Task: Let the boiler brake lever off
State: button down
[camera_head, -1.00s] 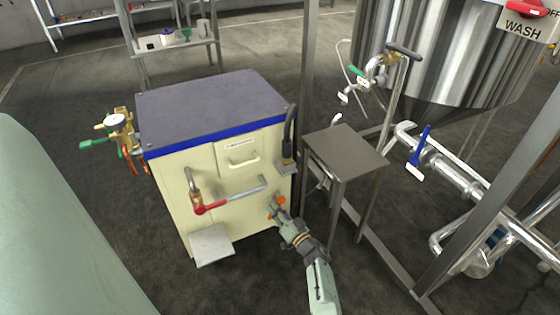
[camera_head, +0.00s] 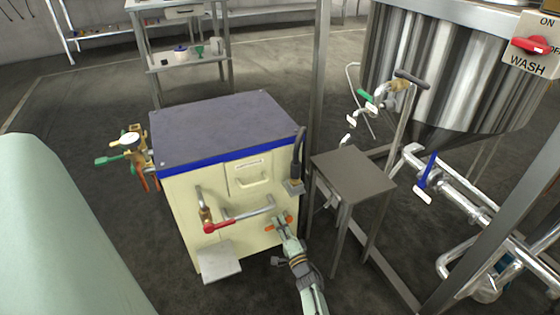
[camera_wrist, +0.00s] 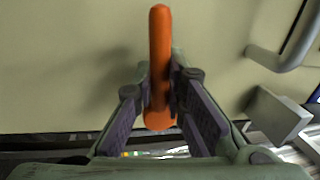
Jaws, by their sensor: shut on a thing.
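The boiler is a cream cabinet (camera_head: 185,215) with a dark top and a blue edge band. An orange lever (camera_head: 289,218) shows low on the right of its front, a slim rounded bar partly covered by my gripper (camera_head: 280,224). In the wrist view the orange lever (camera_wrist: 160,60) stands upright in the picture, its near end between the fingers. My gripper (camera_wrist: 161,105) is shut on it, one finger on each side. No label on the lever can be read.
A red-ended valve handle (camera_head: 215,227) and bent pipe sit left of my gripper. A black lever (camera_head: 298,155) stands on a bracket at the boiler's right edge. A small metal table (camera_head: 352,175) is close on the right. A pale plate (camera_head: 220,262) juts out low in front.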

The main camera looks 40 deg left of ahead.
jog(key=shift+r+m, duration=0.2)
jog(key=shift+m, duration=0.5)
jog(key=shift+t, duration=0.3)
jog(key=c, duration=1.6)
grip_release()
